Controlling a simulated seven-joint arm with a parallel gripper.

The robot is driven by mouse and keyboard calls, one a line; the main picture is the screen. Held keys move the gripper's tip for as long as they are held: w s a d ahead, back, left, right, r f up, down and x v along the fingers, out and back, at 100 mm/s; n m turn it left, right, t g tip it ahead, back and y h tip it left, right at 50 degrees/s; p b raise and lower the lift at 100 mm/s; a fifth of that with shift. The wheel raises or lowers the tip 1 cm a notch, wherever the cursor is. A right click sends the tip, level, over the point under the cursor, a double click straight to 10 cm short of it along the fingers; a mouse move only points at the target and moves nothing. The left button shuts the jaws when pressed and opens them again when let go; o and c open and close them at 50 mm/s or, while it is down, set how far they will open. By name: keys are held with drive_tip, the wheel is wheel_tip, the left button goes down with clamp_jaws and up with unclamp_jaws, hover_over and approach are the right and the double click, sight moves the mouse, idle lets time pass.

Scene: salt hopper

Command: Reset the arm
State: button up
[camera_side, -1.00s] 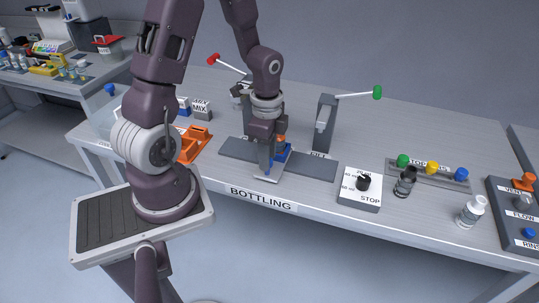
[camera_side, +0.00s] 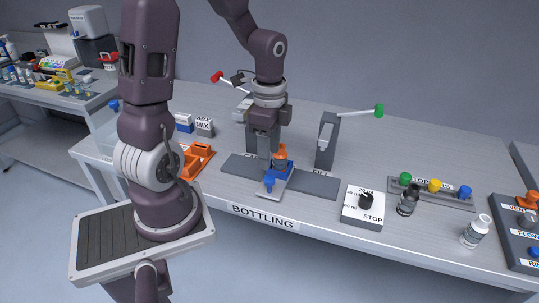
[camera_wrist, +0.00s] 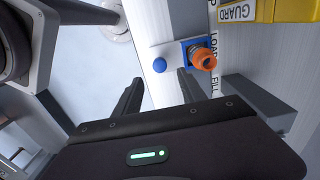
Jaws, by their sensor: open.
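My gripper (camera_side: 264,158) hangs over the bottling rail, fingers pointing down, just left of and behind a blue holder (camera_side: 277,174). The wrist view shows its two fingers (camera_wrist: 160,92) apart with nothing between them. An orange-topped bottle (camera_side: 281,158) stands in the blue holder, and it also shows in the wrist view (camera_wrist: 203,59) beyond the right finger. A blue knob (camera_side: 269,184) sits at the front of the holder's light plate, clear of the fingers; in the wrist view it (camera_wrist: 159,65) lies ahead of the gap.
A post with a green-tipped lever (camera_side: 378,110) stands right of my gripper, and a red-tipped lever (camera_side: 218,77) is behind left. An orange tray (camera_side: 198,160) lies left. The STOP dial block (camera_side: 362,209), stoppers rack (camera_side: 430,195) and bottles (camera_side: 476,231) are right.

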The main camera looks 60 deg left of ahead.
drive_tip(key=s+d+r+n+t, duration=0.5)
drive_tip(key=s+d+r+n, duration=0.4)
drive_tip(key=d+r, duration=0.3)
wheel_tip(320, 180, up, 3)
drive_tip(key=shift+s+t, duration=0.3)
drive_tip(key=shift+s, duration=0.2)
